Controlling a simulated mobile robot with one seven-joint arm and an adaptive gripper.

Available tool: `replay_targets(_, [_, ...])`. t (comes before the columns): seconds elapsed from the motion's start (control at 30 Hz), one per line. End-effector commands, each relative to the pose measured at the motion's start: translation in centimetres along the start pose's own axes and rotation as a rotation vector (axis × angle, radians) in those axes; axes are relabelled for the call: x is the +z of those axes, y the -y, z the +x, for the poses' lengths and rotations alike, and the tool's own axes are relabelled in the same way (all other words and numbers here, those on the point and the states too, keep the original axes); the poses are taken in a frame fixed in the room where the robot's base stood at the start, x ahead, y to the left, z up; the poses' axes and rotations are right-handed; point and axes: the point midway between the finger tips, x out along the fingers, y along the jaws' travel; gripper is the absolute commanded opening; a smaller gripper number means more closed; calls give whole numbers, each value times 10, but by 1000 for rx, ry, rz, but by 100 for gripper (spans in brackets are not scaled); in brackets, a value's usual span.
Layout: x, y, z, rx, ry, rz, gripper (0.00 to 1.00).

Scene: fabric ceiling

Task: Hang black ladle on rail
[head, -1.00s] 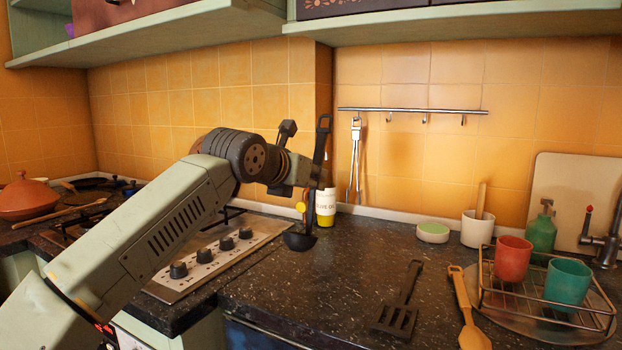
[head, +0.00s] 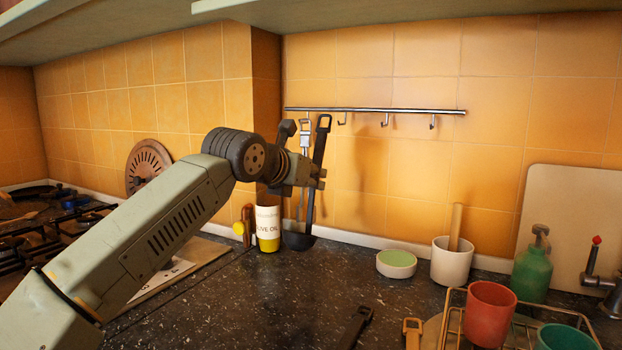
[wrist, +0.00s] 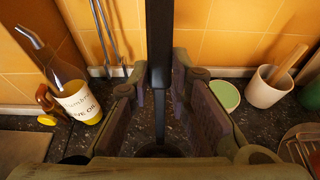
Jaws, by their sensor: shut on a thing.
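The black ladle (head: 319,145) hangs upright from my gripper (head: 318,178), its looped handle end up and its bowl low over the counter. In the wrist view its handle (wrist: 159,40) runs between the two fingers (wrist: 158,85), which are shut on it. The steel rail (head: 400,110) is on the tiled wall behind, and the handle loop shows just below rail height, right of the hanging tongs (head: 304,140). Bare hooks show on the rail to the right, the nearest hook (head: 342,119) just right of the ladle loop. The gap in depth between loop and rail is unclear.
An olive oil bottle (head: 267,228) stands left of the ladle bowl. A green-topped round tub (head: 396,264), a white crock (head: 453,265) and a green soap bottle (head: 532,265) stand to the right. A red cup (head: 490,312) is in the front rack.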

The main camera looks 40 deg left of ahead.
Motion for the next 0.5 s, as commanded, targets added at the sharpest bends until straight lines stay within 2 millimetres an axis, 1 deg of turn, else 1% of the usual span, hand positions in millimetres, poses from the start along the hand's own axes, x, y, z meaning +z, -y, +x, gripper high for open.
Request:
replay_targets(0.17, [3, 0, 5, 0, 1, 0, 0])
replay_targets(0.5, [8, 0, 24, -1, 0, 0, 0])
